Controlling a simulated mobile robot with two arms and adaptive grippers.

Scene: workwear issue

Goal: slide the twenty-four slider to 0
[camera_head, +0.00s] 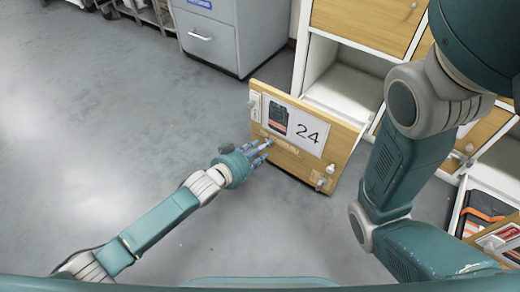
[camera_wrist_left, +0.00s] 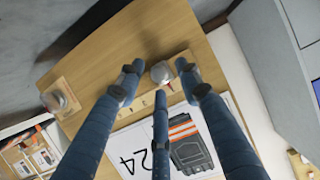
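A wooden door marked 24 (camera_head: 345,135) stands open from the white cabinet. A slider track (camera_head: 287,147) runs below its number sign (camera_head: 298,123); the track shows in the left wrist view (camera_wrist_left: 142,102) with small marks. A round grey knob (camera_wrist_left: 161,72) sits near the track's right end in that view. My left gripper (camera_head: 264,149) is at the left part of the track. In the left wrist view its fingers (camera_wrist_left: 158,84) are spread around the knob with gaps at the sides. Contact is not visible. My right arm shows, but its gripper is out of view.
Another knob on a wooden plate (camera_wrist_left: 60,98) is at the door's lower right in the head view (camera_head: 320,183). A white plate with a knob (camera_head: 254,105) is at its left edge. A grey cabinet (camera_head: 215,40) stands behind. The floor (camera_head: 100,130) at left is clear.

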